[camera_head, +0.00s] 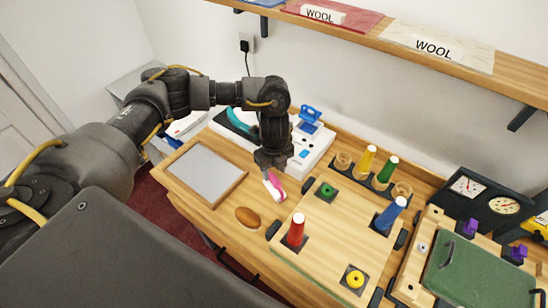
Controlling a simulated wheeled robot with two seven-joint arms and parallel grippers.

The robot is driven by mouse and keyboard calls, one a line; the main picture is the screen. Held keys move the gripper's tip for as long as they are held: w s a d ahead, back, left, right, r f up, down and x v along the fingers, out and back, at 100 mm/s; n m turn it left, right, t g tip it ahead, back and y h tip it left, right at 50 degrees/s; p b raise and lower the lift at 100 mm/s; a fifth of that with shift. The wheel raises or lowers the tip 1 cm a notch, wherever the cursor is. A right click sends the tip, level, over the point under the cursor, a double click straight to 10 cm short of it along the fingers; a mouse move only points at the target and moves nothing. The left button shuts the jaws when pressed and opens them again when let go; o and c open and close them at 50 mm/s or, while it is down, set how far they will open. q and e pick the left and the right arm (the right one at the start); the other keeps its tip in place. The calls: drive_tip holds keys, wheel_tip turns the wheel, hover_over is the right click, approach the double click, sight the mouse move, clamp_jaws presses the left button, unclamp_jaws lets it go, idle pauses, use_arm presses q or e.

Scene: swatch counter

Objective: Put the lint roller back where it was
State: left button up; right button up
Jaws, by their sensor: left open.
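A small pink and white object (273,187), which looks like the lint roller, is on the wooden counter between the grey framed pad and the peg board. My left gripper (266,168) points down right above it, with its fingers open. The fingers hide the object's upper end, and I cannot tell whether they touch it. My right gripper is not in view.
A grey framed pad (203,171) lies to the left, and a brown oval object (248,217) in front. A white device (306,146) stands behind. A shelf (390,42) overhangs the back.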

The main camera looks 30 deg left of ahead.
use_arm(q)
wheel_tip(320, 180, up, 8)
drive_tip(key=b, duration=0.1)
drive_tip(key=shift+f, duration=0.2)
idle(0.5)
